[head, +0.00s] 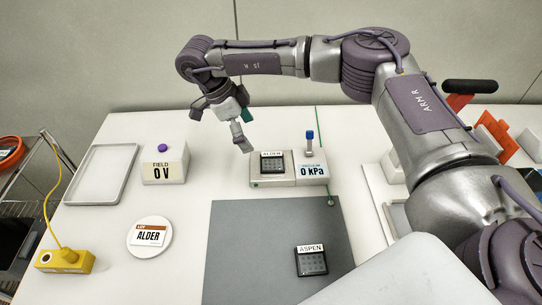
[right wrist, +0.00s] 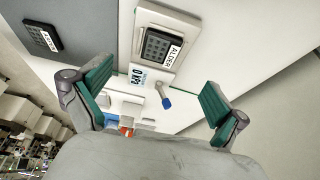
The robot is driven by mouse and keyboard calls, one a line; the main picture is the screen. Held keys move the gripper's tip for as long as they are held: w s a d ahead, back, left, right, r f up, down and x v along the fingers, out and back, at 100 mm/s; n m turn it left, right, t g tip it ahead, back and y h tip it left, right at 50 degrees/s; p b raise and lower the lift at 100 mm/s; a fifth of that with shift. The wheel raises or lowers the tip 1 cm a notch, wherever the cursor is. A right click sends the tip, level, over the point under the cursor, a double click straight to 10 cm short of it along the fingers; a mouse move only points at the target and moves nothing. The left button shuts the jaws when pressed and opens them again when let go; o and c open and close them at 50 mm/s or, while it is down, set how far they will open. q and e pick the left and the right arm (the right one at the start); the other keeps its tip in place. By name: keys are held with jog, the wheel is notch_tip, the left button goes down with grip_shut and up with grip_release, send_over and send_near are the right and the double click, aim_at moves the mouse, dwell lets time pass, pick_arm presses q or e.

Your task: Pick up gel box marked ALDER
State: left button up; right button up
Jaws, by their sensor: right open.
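The gel box marked ALDER (head: 272,164) is a small black box with a white label. It sits on a light metal block (head: 258,181), beside a display reading 0 kPa (head: 312,171). In the right wrist view the ALDER box (right wrist: 158,46) shows near the top middle, beyond the fingertips. My right gripper (head: 243,132) is open and empty, above and a little left of the box, apart from it. Its green-padded fingers (right wrist: 152,92) stand wide apart in the right wrist view. My left gripper is not in view.
A box marked ASPEN (head: 312,262) lies on a grey mat (head: 230,270). A round ALDER plate (head: 150,253), a FIELD 0 V box (head: 165,168) and an empty tray (head: 86,188) are at left. A yellow device (head: 66,262) is at front left.

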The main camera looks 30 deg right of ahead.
aim_at(266, 160)
jog(key=x, duration=0.4)
jog(key=shift+s+d+f, duration=0.1)
jog(key=shift+s+f, duration=0.05)
jog(key=shift+s, duration=0.05)
jog(key=shift+d+f+p, duration=0.15)
jog(key=shift+f+p, duration=0.2)
jog(key=shift+f, duration=0.2)
jog(key=x, duration=0.1)
jog(key=p+x, duration=0.1)
jog(key=x, duration=0.3)
jog(key=shift+w, duration=0.25)
jog(key=c, duration=1.3)
jog(key=shift+c, duration=0.2)
jog(key=shift+r, duration=0.15)
